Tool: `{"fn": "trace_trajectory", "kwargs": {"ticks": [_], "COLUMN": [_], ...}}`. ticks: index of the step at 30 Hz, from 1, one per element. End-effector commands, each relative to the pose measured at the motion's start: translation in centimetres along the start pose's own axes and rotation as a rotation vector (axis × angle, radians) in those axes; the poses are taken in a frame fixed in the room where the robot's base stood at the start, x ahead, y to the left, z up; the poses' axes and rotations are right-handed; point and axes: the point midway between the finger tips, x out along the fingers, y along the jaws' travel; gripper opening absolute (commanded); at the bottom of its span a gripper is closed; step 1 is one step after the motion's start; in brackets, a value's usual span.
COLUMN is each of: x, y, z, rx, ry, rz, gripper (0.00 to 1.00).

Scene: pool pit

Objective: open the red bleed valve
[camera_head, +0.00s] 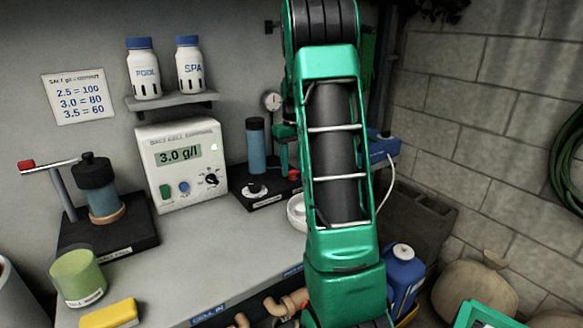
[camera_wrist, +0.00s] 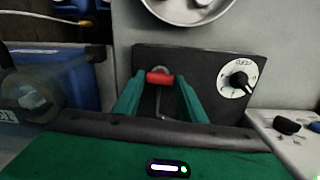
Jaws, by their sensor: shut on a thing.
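In the head view the red valve (camera_head: 294,174) shows as a small bit at the left edge of my arm, on the black stand with the blue cylinder (camera_head: 257,147). My gripper (camera_wrist: 160,81) has its two green fingers on either side of the red handle and is shut on it. In the head view my arm hides most of the gripper and the stand's right part. I cannot tell how far the valve is turned.
A white dial (camera_head: 254,189) sits beside the valve on the same base. A white bowl (camera_head: 297,211) stands close in front. The salt meter (camera_head: 182,160) stands to the left, and a blue box (camera_head: 382,148) to the right. The bench (camera_head: 218,238) is clear at front centre.

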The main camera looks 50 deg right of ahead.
Motion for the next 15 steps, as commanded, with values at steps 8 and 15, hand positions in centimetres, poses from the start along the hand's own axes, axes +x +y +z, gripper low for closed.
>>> {"fn": "trace_trajectory", "kwargs": {"ticks": [8, 15], "x": [0.25, 0.26], "y": [-0.24, -0.19], "z": [0.30, 0.33], "rx": [-0.084, -0.097], "ry": [-0.011, -0.011], "rz": [-0.006, -0.006], "gripper": [0.15, 0.15]}}
